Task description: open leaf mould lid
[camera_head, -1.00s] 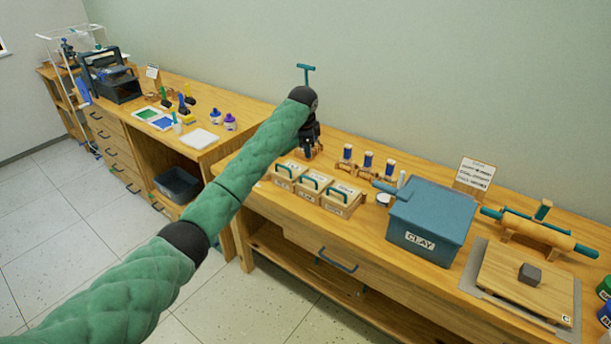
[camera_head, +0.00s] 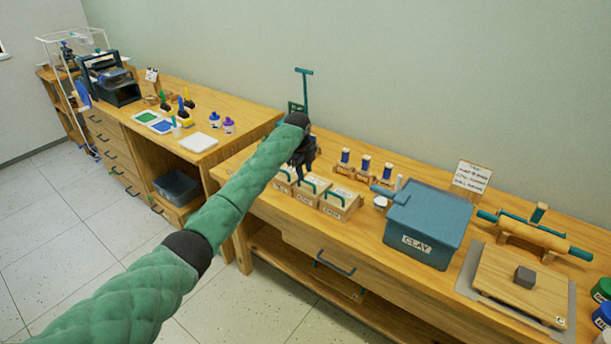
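Three small wooden mould boxes with pale labelled lids and teal handles stand in a row on the wooden workbench: a left one (camera_head: 281,185), a middle one (camera_head: 306,195) and a right one (camera_head: 338,206). The labels are too small to tell surely which is the leaf mould. All three lids look closed. My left gripper (camera_head: 299,170) is dark and points down over the back of the left and middle boxes. Its fingertips are small and dark, so I cannot tell if they are open or touch a handle. My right gripper is not in view.
Behind the boxes stand several blue spools (camera_head: 365,164) on wooden stands and a teal upright T-handled tool (camera_head: 304,90). A blue clay bin (camera_head: 428,222) stands to the right, then a rolling pin (camera_head: 535,236) and a board (camera_head: 522,288). The bench front before the boxes is clear.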

